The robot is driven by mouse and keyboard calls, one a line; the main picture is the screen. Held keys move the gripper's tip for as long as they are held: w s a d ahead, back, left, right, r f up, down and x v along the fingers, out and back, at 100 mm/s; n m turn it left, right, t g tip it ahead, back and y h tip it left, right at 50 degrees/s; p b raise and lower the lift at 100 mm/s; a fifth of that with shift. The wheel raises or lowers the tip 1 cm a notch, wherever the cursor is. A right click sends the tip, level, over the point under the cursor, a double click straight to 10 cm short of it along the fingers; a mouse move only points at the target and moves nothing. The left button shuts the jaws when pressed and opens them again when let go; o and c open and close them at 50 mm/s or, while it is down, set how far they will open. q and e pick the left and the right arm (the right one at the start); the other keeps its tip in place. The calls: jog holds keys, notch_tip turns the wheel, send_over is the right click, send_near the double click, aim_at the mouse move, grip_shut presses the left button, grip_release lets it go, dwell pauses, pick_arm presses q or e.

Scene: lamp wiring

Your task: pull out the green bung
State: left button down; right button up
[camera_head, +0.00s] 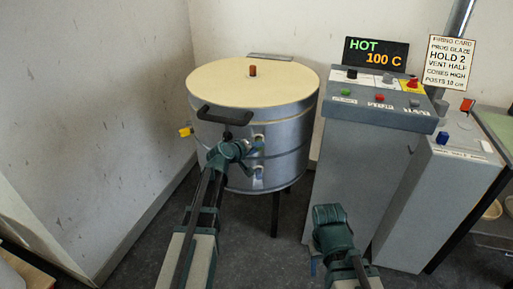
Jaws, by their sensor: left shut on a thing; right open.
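The kiln (281,118) is a round grey metal drum with a cream lid (262,84). My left gripper (250,144) is at the upper port (259,139) on the kiln's front side. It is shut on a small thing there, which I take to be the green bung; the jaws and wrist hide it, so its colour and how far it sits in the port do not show. A lower port (258,173) is just below. My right gripper (328,215) is open, low in front of the control cabinet, apart from the kiln.
A black lid handle (224,115) is close above my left wrist. A yellow plug (185,131) sticks out at the kiln's left, and a brown plug (252,70) stands on the lid. The control cabinet (352,180), with buttons and a "HOT 100 C" display (376,53), stands to the right.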

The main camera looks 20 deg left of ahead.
pick_arm(q)
jog(key=shift+s, duration=0.2)
dwell(0.3)
jog(key=s+d, duration=0.3)
jog(key=s, duration=0.6)
jog(key=shift+d, duration=0.2)
dwell(1.1)
jog(key=shift+r, duration=0.1)
